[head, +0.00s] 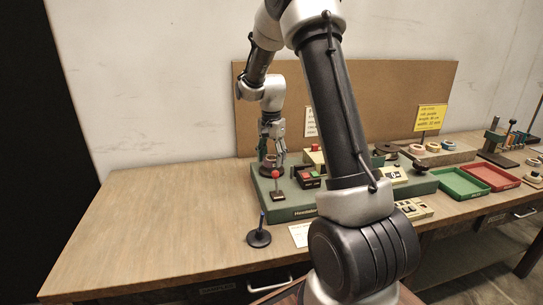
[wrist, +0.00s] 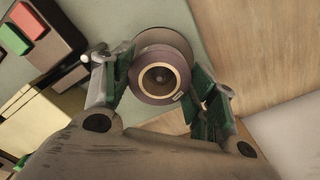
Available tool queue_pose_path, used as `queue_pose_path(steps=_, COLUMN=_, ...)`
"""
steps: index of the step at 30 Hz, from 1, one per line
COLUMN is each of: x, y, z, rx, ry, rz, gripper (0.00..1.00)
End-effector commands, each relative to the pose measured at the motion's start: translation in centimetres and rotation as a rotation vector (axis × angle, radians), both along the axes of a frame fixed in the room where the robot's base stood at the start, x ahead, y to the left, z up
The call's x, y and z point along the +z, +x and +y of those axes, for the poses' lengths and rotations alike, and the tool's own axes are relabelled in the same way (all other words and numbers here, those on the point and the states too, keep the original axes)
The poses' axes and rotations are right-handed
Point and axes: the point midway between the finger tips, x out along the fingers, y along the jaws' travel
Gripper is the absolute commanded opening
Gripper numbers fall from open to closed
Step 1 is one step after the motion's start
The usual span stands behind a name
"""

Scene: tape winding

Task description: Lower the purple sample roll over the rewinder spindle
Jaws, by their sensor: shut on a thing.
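The purple sample roll (wrist: 160,99), with a tan core, is between the two green-padded fingers of my gripper (wrist: 162,73), which is shut on it. In the head view the roll (head: 269,160) shows small and dark below my gripper (head: 272,153), at the left end of the green rewinder base (head: 290,206). A round brownish disc (wrist: 165,36) shows behind the roll in the wrist view. The roll's hole looks dark with a round shape inside. I cannot tell whether that is the spindle, or how far the roll is down over it.
A red-knobbed lever (head: 275,174) and a box with red and green buttons (head: 307,178) stand close by on the base. A black stand with a post (head: 259,237) is in front. Red (head: 491,176) and green trays (head: 459,183) lie right. The left tabletop is clear.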

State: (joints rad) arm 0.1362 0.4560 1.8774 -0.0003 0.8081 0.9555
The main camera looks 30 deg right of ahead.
Motion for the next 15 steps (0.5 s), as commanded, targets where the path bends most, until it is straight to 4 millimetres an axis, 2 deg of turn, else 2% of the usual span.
queue_pose_path(steps=15, x=-1.7, y=0.0, z=0.0, rx=0.000, ry=0.000, rz=0.001, gripper=0.38)
